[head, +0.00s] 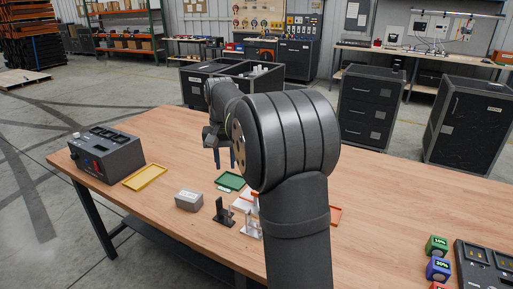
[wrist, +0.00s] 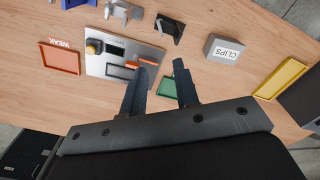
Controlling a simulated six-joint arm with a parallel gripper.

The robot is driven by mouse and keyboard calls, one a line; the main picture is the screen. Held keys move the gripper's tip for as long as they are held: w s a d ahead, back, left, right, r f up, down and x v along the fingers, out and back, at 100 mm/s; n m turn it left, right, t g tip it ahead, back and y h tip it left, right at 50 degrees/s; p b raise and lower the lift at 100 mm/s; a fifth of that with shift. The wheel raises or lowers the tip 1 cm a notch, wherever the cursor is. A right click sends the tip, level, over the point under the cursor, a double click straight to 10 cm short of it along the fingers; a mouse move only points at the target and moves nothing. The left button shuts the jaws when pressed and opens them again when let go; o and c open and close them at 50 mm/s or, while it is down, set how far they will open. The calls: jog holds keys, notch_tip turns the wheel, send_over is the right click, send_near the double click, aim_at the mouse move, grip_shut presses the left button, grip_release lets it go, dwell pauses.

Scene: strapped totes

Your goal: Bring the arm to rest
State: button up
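My gripper (head: 224,157) hangs over the middle of the wooden table (head: 385,200) in the head view, fingers pointing down. In the wrist view its two dark fingers (wrist: 160,88) stand apart with nothing between them, so it is open and empty. Beyond the fingertips lie a green tray (wrist: 167,87) and a metal plate (wrist: 103,66) with a yellow knob and orange-red parts. The fingers look clear of both. My upper arm hides part of the table's middle in the head view.
A grey CLIPS box (head: 189,201), yellow tray (head: 145,177), dark bracket (head: 223,212) and black device (head: 108,155) occupy the left. A red WEAK tray (wrist: 61,72) lies beside the plate. Percent-marked cubes (head: 437,268) and a black unit (head: 485,265) stand front right. The table's right middle is clear.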

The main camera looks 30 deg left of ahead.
notch_tip(320, 180, down, 17)
jog(key=shift+f, duration=0.2)
dwell(0.6)
notch_tip(320, 180, up, 18)
notch_tip(320, 180, down, 18)
jog(key=shift+r, duration=0.25)
jog(key=shift+f, duration=0.35)
jog(key=n, duration=0.3)
jog(key=shift+r, duration=0.1)
jog(key=n, duration=0.4)
notch_tip(320, 180, up, 12)
jog(key=shift+r, duration=0.15)
